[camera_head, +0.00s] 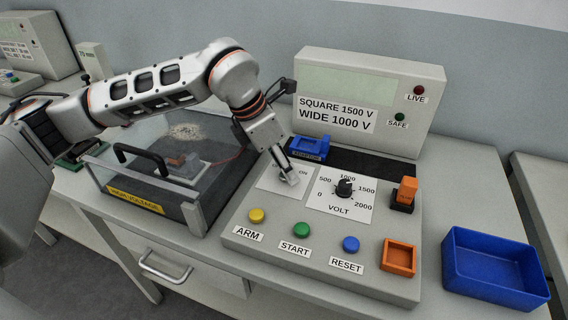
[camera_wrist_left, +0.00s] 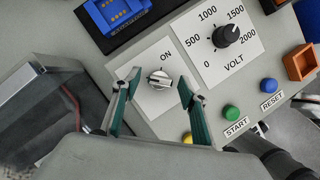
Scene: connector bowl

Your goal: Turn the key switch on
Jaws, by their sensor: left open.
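The key switch (camera_wrist_left: 159,80) is a round silver knob with a raised bar, on a white plate with an ON label up and to its right. In the left wrist view it lies between the fingertips of my left gripper (camera_wrist_left: 155,88), which is open with a finger on each side. I cannot tell whether the fingers touch it. In the head view my left gripper (camera_head: 289,177) points down over the switch plate (camera_head: 268,184) and hides most of the switch.
Right of the switch is the black volt dial (camera_head: 344,188). In front are yellow, green and blue buttons (camera_head: 302,229). A blue connector (camera_head: 310,148) sits behind. A clear-sided high-voltage box (camera_head: 150,203) stands left, a blue bin (camera_head: 492,268) right.

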